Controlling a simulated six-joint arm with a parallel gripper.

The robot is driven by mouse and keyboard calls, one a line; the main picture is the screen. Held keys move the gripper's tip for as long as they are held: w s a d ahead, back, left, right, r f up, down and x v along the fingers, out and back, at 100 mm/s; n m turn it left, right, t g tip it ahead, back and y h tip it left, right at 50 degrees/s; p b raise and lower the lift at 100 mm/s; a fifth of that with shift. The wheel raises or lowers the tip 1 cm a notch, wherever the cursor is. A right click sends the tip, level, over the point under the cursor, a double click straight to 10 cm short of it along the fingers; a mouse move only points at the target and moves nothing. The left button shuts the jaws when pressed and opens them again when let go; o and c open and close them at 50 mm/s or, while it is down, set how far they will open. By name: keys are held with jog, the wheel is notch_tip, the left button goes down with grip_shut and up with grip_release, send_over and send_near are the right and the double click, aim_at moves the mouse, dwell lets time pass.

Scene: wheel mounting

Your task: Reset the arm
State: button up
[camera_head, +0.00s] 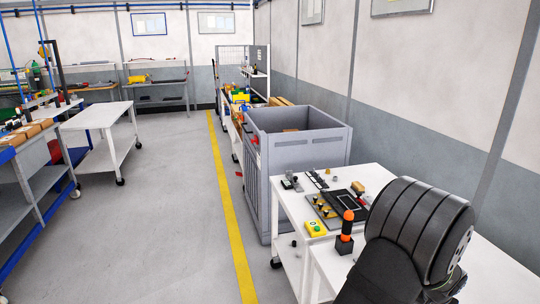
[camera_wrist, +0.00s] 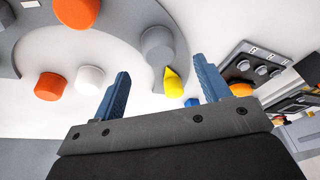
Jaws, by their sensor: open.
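My gripper (camera_wrist: 161,68) shows in the wrist view with its two blue fingers spread wide apart. Nothing is held between them. In the head view, a large dark part fills the lower right and hides some of the white table. My gripper's fingers cannot be made out there.
A grey curved plate (camera_wrist: 22,48) lies on the white surface, with orange (camera_wrist: 50,86) and white (camera_wrist: 90,79) cylinders nearby. A dark knob panel (camera_wrist: 262,66) is at right. A grey bin (camera_head: 300,150) stands behind the white table (camera_head: 285,200).

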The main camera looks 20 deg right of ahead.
jog(key=v, duration=1.1)
jog(key=x, duration=1.7)
notch_tip(320, 180, up, 7)
jog(key=shift+r, duration=0.65)
jog(key=shift+o, duration=0.2)
